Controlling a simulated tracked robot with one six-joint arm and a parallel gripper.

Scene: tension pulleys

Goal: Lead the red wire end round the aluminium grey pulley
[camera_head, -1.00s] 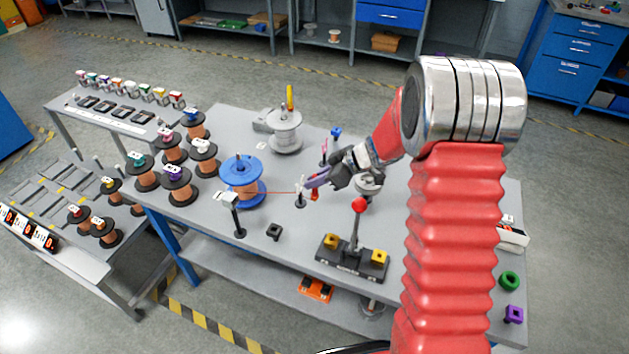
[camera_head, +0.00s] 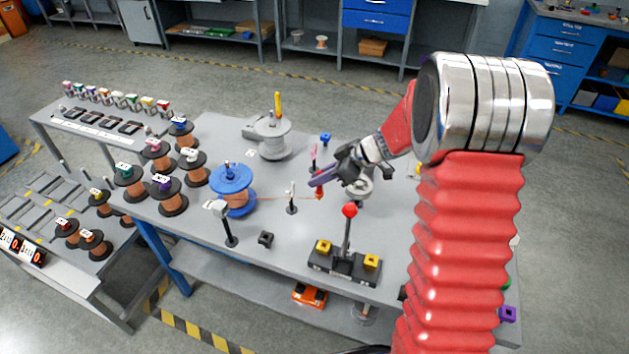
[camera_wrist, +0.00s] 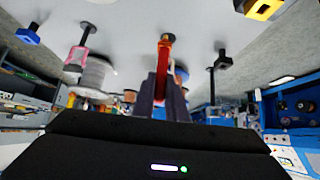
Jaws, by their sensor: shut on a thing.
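My gripper (camera_head: 320,184) is shut on the red wire end (camera_head: 319,195), just right of a small white-topped guide post (camera_head: 291,197). A thin red wire runs from the blue spool (camera_head: 232,203) past that post to the gripper. In the wrist view the red wire end (camera_wrist: 164,50) sits between the dark fingers. A grey pulley (camera_head: 360,190) stands on the table just right of and partly behind my gripper, which hides part of it. I cannot tell whether the wire touches it.
A red-knobbed lever (camera_head: 349,211) on a black base with yellow blocks stands in front. A large grey spool (camera_head: 272,142) stands at the back, a pink post (camera_head: 314,157) and a blue knob (camera_head: 325,138) nearer my gripper. Several copper spools crowd the left.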

